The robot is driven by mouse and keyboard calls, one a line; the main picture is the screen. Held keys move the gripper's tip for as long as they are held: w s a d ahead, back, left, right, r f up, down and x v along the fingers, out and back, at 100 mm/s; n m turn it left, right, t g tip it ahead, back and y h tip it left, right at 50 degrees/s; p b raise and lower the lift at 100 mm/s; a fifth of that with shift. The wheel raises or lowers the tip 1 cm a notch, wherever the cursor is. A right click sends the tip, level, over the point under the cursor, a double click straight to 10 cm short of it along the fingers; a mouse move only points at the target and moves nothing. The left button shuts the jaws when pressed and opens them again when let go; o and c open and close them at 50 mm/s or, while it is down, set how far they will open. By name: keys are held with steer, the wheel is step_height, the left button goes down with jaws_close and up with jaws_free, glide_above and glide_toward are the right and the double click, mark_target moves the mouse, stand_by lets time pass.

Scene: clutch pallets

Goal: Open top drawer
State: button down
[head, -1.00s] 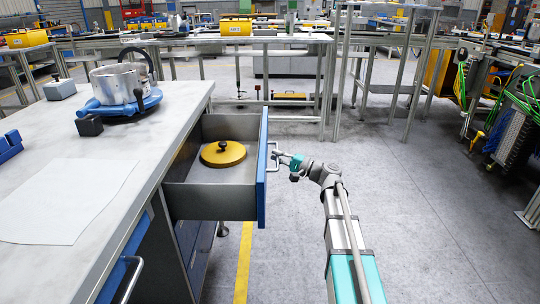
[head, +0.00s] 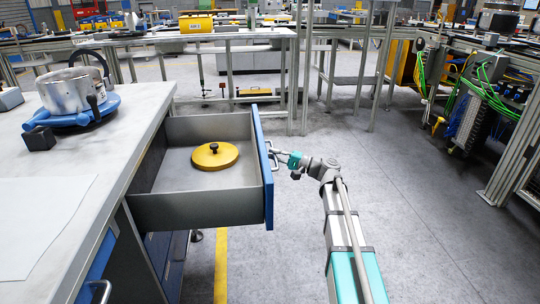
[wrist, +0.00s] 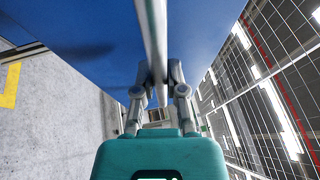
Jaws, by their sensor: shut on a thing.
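The top drawer (head: 190,208) stands pulled out to the right of the workbench, with grey walls and a blue front (head: 262,170). A round yellow lid (head: 222,158) with a dark knob lies inside it. The drawer's handle (head: 273,158) is a metal bar on the outer side of the front. My gripper (head: 276,157) is at this handle. In the wrist view the handle bar (wrist: 152,35) runs between the fingers of my gripper (wrist: 155,82), which are closed on it.
The grey workbench (head: 110,145) bears a metal pot (head: 68,92) on a blue base, a dark block (head: 39,138) and a white sheet (head: 35,215). Another drawer handle (head: 98,290) shows at lower left. The floor (head: 430,220) right of my arm is clear. Metal frames (head: 300,75) stand behind.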

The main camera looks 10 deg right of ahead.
steer(key=shift+w, duration=0.25)
steer(key=c, duration=0.8)
jaws_free()
steer(key=shift+c, duration=0.2)
steer(key=shift+o, duration=0.8)
steer(key=shift+s, duration=0.15)
